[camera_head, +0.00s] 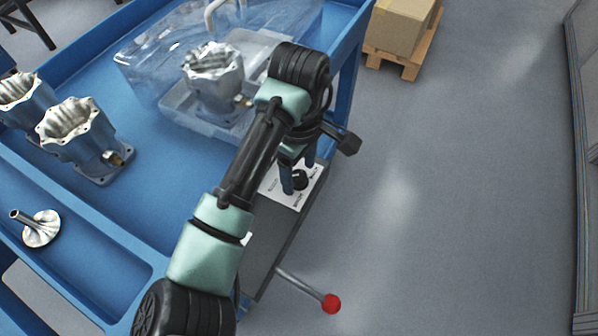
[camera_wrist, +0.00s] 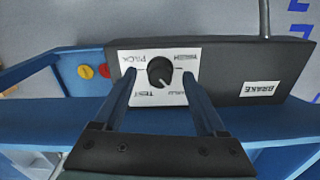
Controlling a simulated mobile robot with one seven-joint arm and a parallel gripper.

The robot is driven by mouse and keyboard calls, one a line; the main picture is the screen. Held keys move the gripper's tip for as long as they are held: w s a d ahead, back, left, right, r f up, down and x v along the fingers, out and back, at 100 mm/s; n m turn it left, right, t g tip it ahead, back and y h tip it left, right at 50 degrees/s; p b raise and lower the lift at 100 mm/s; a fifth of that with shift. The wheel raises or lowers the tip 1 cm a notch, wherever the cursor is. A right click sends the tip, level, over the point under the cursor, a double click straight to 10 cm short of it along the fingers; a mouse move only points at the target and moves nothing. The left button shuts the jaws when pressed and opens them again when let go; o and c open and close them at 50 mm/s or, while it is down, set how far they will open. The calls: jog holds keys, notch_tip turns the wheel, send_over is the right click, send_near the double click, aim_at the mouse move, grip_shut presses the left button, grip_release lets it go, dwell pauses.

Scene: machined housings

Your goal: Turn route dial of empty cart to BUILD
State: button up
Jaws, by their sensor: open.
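The route dial is a black round knob (camera_wrist: 160,72) on a white label plate (camera_wrist: 146,98). It also shows in the head view (camera_head: 300,180). The plate's labels appear upside down: PACK at top left, TEST at bottom left, a partly hidden word at bottom right, and an unclear one at top right. I cannot tell for certain which label the knob points to. My gripper (camera_head: 299,166) is open, its blue fingers on either side of the knob in the wrist view (camera_wrist: 162,98), apart from it. The blue cart (camera_head: 140,215) bearing the dial box carries metal housings.
A dark control box (camera_wrist: 240,70) with a BRAKE label (camera_wrist: 261,89) holds the plate. A red-knobbed lever (camera_head: 331,303) sticks out from the cart's side. Housings (camera_head: 75,130) and a clear bin (camera_head: 145,65) stand on the deck. A carton (camera_head: 398,25) lies on a pallet; the right floor is clear.

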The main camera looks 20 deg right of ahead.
jog(key=shift+f, duration=0.3)
grip_shut()
jog(key=p, duration=0.1)
jog(key=r+p, duration=0.1)
jog(key=p, duration=0.1)
jog(key=shift+w+d+r, duration=0.2)
jog(key=shift+d, duration=0.1)
jog(key=p, duration=0.3)
jog(key=shift+w+r+m, duration=0.15)
jog(key=shift+r+m, duration=0.05)
jog(key=shift+m, duration=0.1)
jog(key=p, duration=0.3)
jog(key=shift+a+f+m, duration=0.1)
jog(key=shift+f+m, duration=0.15)
jog(key=shift+m, duration=0.05)
jog(key=shift+s+f+p, duration=0.3)
jog(key=shift+f, duration=0.2)
